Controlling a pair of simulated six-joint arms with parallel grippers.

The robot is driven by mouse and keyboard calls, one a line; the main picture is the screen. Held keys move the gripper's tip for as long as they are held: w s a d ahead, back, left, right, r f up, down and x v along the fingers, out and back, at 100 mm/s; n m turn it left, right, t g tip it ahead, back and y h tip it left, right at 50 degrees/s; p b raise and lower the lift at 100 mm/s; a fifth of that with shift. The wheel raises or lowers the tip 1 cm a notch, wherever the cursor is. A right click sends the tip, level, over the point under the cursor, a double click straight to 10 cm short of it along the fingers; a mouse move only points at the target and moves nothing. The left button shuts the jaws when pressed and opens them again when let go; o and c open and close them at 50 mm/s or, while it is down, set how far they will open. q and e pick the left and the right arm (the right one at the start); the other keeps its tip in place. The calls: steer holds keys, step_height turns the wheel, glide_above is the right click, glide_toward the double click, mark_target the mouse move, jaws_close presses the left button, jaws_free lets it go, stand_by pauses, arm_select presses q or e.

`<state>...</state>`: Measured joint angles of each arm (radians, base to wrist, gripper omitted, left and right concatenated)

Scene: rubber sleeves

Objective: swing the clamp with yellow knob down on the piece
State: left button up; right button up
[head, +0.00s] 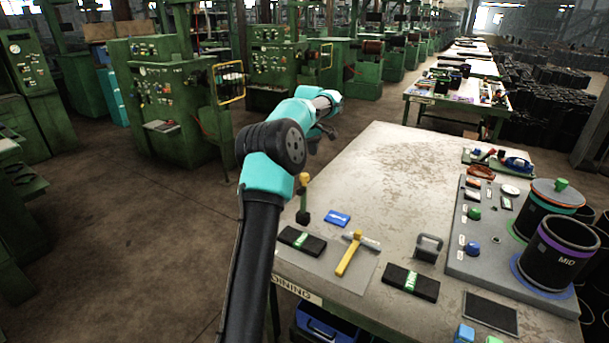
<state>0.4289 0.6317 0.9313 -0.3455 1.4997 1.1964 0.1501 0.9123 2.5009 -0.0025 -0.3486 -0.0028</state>
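An upright clamp with a yellow knob (304,181) and a dark base stands at the table's left edge, just right of my arm. Its lever looks raised. Near it lie a blue piece (337,219) and a black block with a green-and-white label (302,240). I cannot tell which of these is the piece. A yellow-handled tool (350,256) lies on a grey plate. My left gripper (328,128) is in the air beyond the clamp, near the table's far left corner, apart from the clamp. Its fingers are small and partly hidden. My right gripper is not in view.
A second labelled black block (410,282) and a grey metal bracket (429,247) lie to the right. A grey board (476,258) holds black cylinders, including one marked MID (557,252). The table's far middle (400,160) is clear. Green machines stand behind.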

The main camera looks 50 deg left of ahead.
mark_target(304, 174)
arm_select(q)
steer(key=f, duration=0.8)
steer(key=shift+s+f, duration=0.35)
steer(key=shift+f, duration=0.05)
jaws_close()
